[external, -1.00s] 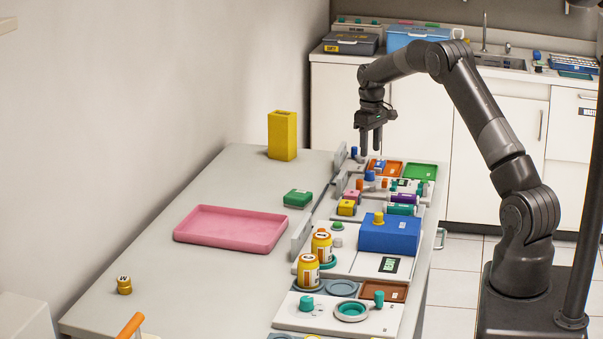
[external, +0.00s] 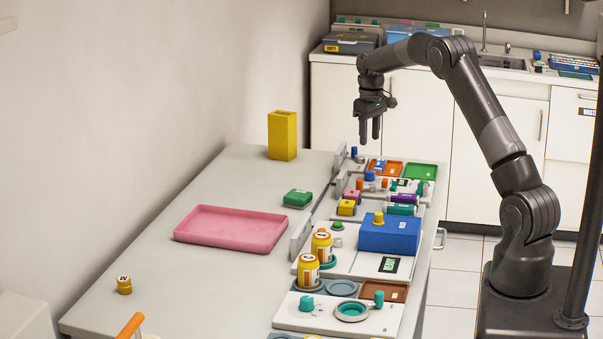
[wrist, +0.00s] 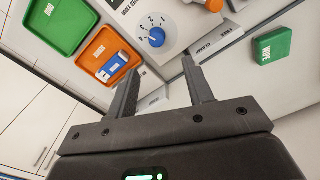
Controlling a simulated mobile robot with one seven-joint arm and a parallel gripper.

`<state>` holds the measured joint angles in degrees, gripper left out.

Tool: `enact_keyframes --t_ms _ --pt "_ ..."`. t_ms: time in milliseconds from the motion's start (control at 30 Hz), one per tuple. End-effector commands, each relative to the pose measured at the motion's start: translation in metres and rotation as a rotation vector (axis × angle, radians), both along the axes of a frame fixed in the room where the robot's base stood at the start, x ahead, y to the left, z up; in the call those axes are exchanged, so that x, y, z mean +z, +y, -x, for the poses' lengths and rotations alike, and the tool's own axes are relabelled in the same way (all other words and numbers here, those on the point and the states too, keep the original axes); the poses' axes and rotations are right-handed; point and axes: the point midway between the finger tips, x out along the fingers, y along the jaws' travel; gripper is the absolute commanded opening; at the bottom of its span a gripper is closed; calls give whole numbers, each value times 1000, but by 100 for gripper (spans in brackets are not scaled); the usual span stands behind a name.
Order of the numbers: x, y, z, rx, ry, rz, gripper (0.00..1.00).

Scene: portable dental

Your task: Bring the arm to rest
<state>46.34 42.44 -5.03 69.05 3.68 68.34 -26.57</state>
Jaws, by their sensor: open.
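My gripper (external: 370,138) hangs fingers-down above the far end of the table (external: 215,170), with clear air below it. Its two dark fingers are apart and hold nothing. In the wrist view my gripper (wrist: 160,85) also shows open and empty. Beyond its fingers are an orange tray (wrist: 88,72) with a blue-and-white item, a green tray (wrist: 62,25) and a panel with a blue dial (wrist: 157,37). My arm is raised and bent over from the right.
A yellow upright box (external: 282,136), a green box (external: 298,198) and a pink tray (external: 230,228) stand on the table. A blue box (external: 390,235) and two yellow jars (external: 308,272) sit along the right side. A counter (external: 455,72) with a sink is behind.

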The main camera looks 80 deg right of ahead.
Motion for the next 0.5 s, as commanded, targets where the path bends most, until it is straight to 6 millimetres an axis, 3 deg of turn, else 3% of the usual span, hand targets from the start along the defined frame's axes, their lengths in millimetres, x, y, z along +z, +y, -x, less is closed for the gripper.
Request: enact_keyframes --t_ms 167,333,500 --pt "42 49 -16 33 -33 24 47" --pt "90 118 -26 74 -76 50 47" --pt "129 187 -23 114 -121 71 47"
